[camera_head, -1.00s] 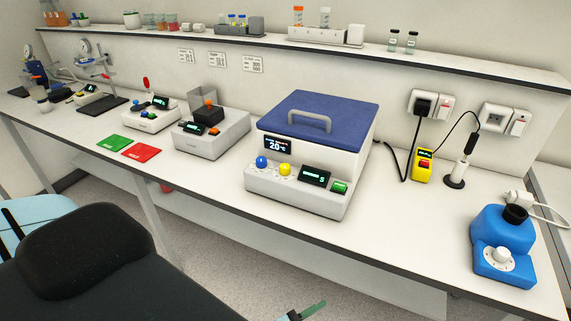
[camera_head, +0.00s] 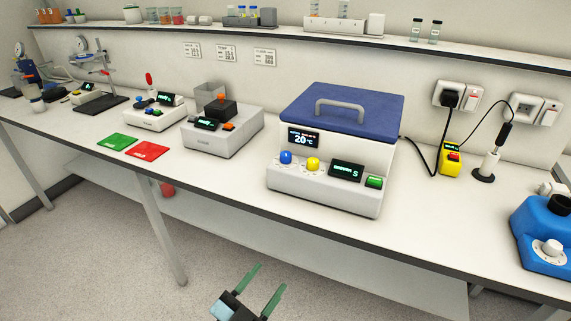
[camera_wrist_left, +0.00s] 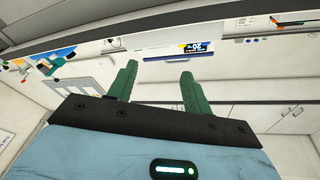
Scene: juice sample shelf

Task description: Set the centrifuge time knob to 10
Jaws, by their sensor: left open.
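The centrifuge (camera_head: 371,147), white with a blue lid and grey handle, stands on the bench. Its lid is shut. On its sloped front are a blue knob (camera_head: 286,157), a yellow knob (camera_head: 313,164), a small dark display (camera_head: 346,171) and a green button (camera_head: 374,182). I cannot tell from labels which knob sets time. The upper screen (camera_head: 303,139) seems to read 2.0 °C. My left gripper (camera_head: 272,274) is open and empty, in front of and below the bench edge. Its green fingers also show in the left wrist view (camera_wrist_left: 158,70). My right gripper is out of view.
Left of the centrifuge stand a grey device (camera_head: 222,138) and green (camera_head: 117,142) and red (camera_head: 147,150) pads. A blue device (camera_head: 540,240) and yellow box (camera_head: 451,158) are to the right. The floor before the bench is clear.

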